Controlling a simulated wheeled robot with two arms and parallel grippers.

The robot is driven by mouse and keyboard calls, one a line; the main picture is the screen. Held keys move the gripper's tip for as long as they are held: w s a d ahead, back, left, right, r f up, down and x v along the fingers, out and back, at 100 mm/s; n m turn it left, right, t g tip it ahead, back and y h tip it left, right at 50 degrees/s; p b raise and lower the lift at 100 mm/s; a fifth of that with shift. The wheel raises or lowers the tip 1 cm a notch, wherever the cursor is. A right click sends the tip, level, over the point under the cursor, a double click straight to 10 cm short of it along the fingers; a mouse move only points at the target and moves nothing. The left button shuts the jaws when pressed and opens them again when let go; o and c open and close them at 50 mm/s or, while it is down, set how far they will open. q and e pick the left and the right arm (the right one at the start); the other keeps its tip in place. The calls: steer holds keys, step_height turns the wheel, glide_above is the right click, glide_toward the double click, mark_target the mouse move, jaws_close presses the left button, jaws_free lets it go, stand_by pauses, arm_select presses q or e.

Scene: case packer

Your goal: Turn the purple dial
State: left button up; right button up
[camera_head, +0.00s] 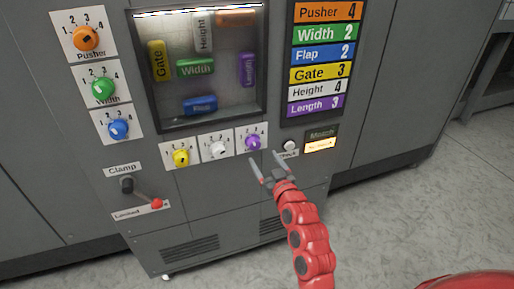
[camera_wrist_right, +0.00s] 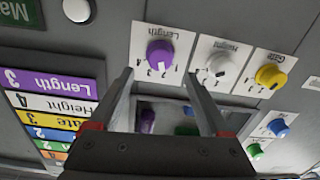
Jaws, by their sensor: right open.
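The purple dial (camera_head: 253,141) sits on a white numbered plate, the rightmost of three dials below the window. In the wrist view, which is upside down, the purple dial (camera_wrist_right: 160,54) is on the plate labelled Length, with a white mark on its knob. Its exact setting is too small to tell. My right gripper (camera_head: 264,159) is open and empty, just below the dial in the head view. In the wrist view its fingers (camera_wrist_right: 158,78) are spread to either side of the dial, apart from it. My left gripper is not in view.
White (camera_head: 216,149) and yellow (camera_head: 181,157) dials sit left of the purple one. A round button (camera_head: 290,146) and a lit Match panel (camera_head: 320,142) are to its right. The colour list shows Length 3 (camera_head: 315,106). A red-knobbed clamp lever (camera_head: 157,203) is lower left.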

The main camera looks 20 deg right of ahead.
mark_target(256, 147)
steer(key=w, duration=0.6)
steer(key=shift+w+a, duration=0.25)
steer(key=shift+w, duration=0.15)
jaws_close()
